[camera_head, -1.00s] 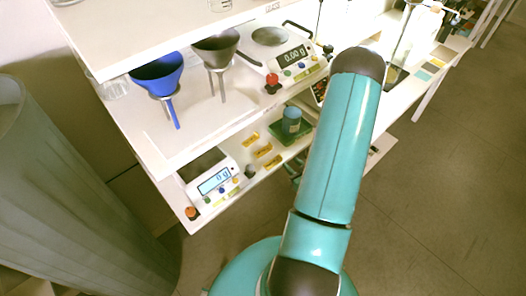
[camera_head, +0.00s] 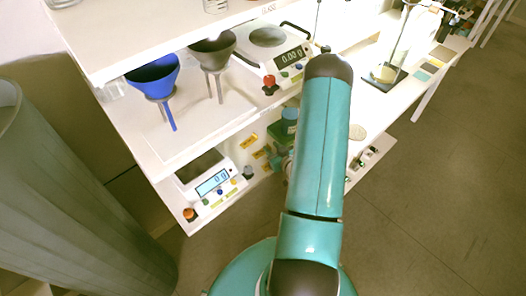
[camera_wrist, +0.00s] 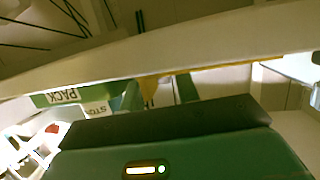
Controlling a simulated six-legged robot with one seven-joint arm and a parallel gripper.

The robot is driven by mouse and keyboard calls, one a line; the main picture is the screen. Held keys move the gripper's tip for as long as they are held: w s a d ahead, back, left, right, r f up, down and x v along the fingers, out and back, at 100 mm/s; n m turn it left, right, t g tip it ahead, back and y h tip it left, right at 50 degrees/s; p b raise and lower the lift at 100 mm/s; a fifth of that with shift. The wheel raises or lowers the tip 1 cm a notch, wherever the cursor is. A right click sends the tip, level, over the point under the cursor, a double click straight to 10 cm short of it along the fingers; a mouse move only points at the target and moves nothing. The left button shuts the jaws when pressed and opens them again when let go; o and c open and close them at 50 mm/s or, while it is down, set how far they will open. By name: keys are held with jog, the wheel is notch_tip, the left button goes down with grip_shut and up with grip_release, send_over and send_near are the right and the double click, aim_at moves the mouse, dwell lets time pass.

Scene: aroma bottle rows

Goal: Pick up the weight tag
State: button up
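Several small yellow tags (camera_head: 259,153) lie on the lower shelf, between the lower scale and a green tray. Their print is too small in the head view to tell which is the weight tag. In the wrist view, a yellow strip (camera_wrist: 150,90) with partly hidden dark letters shows just beyond my gripper's green body. My gripper (camera_head: 284,164) is low at the shelf beside the tags, mostly hidden behind my arm. In the wrist view two green finger-like parts (camera_wrist: 160,95) stand apart, but their tips are hidden.
The upper shelf (camera_head: 200,125) overhangs, with funnels and another scale. In the wrist view a pale beam (camera_wrist: 180,45) crosses close above my gripper.

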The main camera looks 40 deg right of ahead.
grip_shut()
dwell(0.4)
